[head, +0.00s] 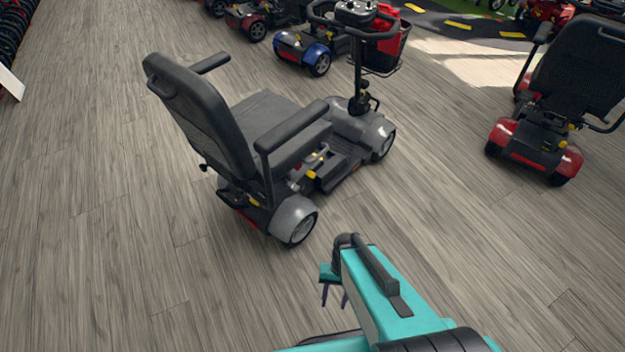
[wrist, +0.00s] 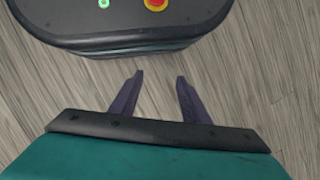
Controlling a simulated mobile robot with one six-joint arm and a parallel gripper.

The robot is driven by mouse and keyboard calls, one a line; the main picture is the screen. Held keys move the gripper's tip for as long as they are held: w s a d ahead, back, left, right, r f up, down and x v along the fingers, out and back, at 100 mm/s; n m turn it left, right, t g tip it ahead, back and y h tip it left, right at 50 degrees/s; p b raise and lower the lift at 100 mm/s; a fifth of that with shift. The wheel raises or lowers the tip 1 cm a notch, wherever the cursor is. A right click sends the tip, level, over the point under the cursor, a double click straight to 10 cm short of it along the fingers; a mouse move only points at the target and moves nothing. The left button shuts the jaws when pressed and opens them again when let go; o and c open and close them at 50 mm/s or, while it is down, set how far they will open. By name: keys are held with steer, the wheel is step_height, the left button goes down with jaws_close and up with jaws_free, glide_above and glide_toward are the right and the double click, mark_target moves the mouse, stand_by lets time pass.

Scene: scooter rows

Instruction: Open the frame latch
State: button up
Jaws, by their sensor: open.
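A grey mobility scooter (head: 288,130) stands upright on the floor near the middle of the head view, its seat back towards the left. Under its seat, small red, yellow and pale parts (head: 312,165) show in the frame gap by the armrest. I cannot tell which of them is the frame latch. My gripper (head: 335,295) is in front of the scooter's grey rear wheel cover, nearer to me and apart from it. In the wrist view its two dark fingers (wrist: 160,80) are spread, with only floor between them. The scooter is not in the wrist view.
A red scooter (head: 540,150) stands at the right. A blue scooter (head: 305,48) and other scooters are behind. The wood floor (head: 100,220) is clear at the left and between the grey and red scooters.

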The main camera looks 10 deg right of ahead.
steer(key=w+a+f+m+t+y+b, duration=0.1)
steer(key=w+f+m+t+b, duration=0.2)
steer(key=w, duration=0.4)
steer(key=w+a+f+m+y+b, duration=0.2)
steer(key=w+f+b, duration=0.15)
steer(key=w, duration=0.25)
steer(key=m+t+y+b, duration=0.2)
steer(key=m+t+b, duration=1.3)
steer(key=b, duration=0.8)
glide_toward(312, 175)
step_height(312, 175, up, 3)
steer(key=s+d+m+g, duration=0.2)
steer(key=shift+f, duration=0.1)
steer(key=shift+w+a+f, duration=0.1)
steer(key=b+x, duration=0.4)
steer(key=x, duration=0.8)
steer(key=shift+w, duration=0.1)
steer(key=shift+w+a+f, duration=0.25)
steer(key=shift+w, duration=0.35)
